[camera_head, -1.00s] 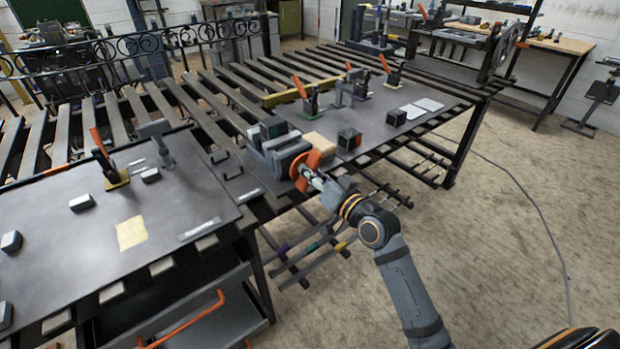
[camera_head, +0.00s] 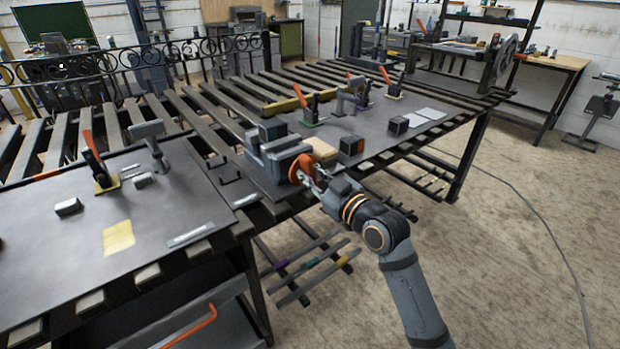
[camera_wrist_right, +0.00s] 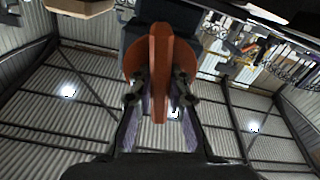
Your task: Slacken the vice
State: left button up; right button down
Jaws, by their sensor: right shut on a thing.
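The grey vice (camera_head: 284,154) stands at the front edge of the slatted bench. Its orange handle (camera_head: 300,168) faces outward at the front. In the right wrist view the handle (camera_wrist_right: 159,55) is a rounded orange piece with a raised bar across its middle. My right gripper (camera_head: 318,181) is shut on this bar, with one finger on each side in the wrist view (camera_wrist_right: 159,100). A dark block with coloured faces (camera_head: 272,130) sits at the top of the vice. The gap between the jaws cannot be seen clearly. My left gripper is not in view.
A tan block (camera_head: 321,147) and a dark cube (camera_head: 351,146) lie right of the vice. Orange-handled toggle clamps (camera_head: 98,165) stand on the dark plates. Coloured bars (camera_head: 318,262) lie on a rack under the bench.

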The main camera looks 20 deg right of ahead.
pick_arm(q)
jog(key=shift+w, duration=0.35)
pick_arm(e)
jog(key=shift+n, duration=0.4)
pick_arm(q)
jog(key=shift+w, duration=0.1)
pick_arm(e)
jog(key=c, duration=1.3)
grip_release()
jog(key=shift+w, duration=0.1)
notch_tip(320, 180, up, 10)
